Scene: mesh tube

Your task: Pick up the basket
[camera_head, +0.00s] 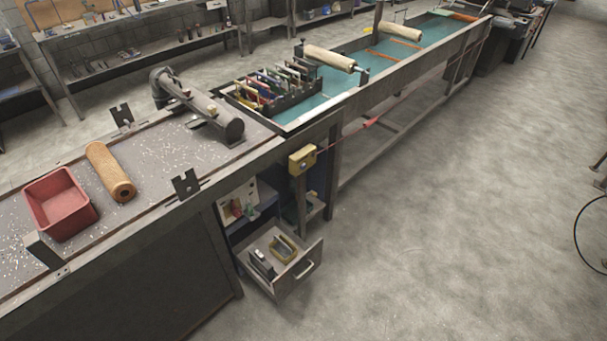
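A red open-topped basket (60,226) sits on the grey bench top (75,262) at the left of the view. It looks like a plain box-shaped bin, and its inside looks empty. A tan mesh-like tube (110,172) lies on the same bench just to the right of the basket, apart from it. Neither of my grippers shows in this view.
A dark pipe-like fixture (200,108) and upright notched brackets (186,185) stand on the bench. A tool tray (285,103) lies farther right. An open drawer (300,280) juts out below.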

